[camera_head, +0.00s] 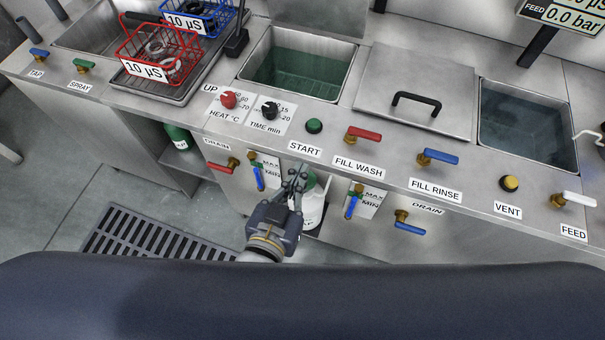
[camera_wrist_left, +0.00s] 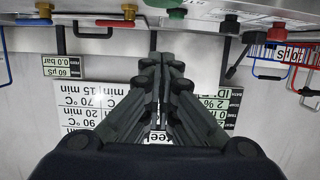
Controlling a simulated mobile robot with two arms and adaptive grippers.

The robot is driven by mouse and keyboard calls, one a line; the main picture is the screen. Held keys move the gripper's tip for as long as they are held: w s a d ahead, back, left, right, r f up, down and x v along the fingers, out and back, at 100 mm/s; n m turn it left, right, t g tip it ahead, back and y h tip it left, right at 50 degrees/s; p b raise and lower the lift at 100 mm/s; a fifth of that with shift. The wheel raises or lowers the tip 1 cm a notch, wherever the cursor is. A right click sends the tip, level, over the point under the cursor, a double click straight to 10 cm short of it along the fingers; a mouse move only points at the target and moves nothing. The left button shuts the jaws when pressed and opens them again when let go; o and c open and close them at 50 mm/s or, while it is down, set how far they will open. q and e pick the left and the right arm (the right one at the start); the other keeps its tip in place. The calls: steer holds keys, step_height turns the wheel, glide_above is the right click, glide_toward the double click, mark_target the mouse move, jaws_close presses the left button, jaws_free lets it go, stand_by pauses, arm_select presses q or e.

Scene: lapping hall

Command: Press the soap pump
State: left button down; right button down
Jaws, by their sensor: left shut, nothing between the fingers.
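My left gripper (camera_head: 298,175) is shut and empty in front of the washer's front panel, pointing up toward the counter. It also shows in the wrist view (camera_wrist_left: 164,65), with its fingers together. Just behind and right of it in the head view, a white container with a green top (camera_head: 313,204) stands in an opening under the counter, partly hidden by the gripper. I cannot make out a pump head on it, or whether the gripper touches it. Another green-topped container (camera_head: 180,138) sits in the left opening. My right gripper is not in view.
The counter holds a green START button (camera_head: 314,126), a red FILL WASH lever (camera_head: 364,134) and two open tanks. Blue and red drain valves (camera_head: 223,165) stick out from the front panel. A floor grate (camera_head: 150,235) lies below left. Red and blue baskets stand back left.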

arm_select(q)
steer(key=x, duration=0.3)
steer(key=shift+r, duration=0.15)
step_height(320, 180, down, 3)
steer(key=shift+s+f, duration=0.15)
steer(key=shift+f, duration=0.45)
steer(key=shift+f, duration=0.15)
step_height(320, 180, down, 3)
steer(key=shift+r+b, duration=0.15)
steer(key=shift+b, duration=0.3)
steer(key=shift+a, duration=0.1)
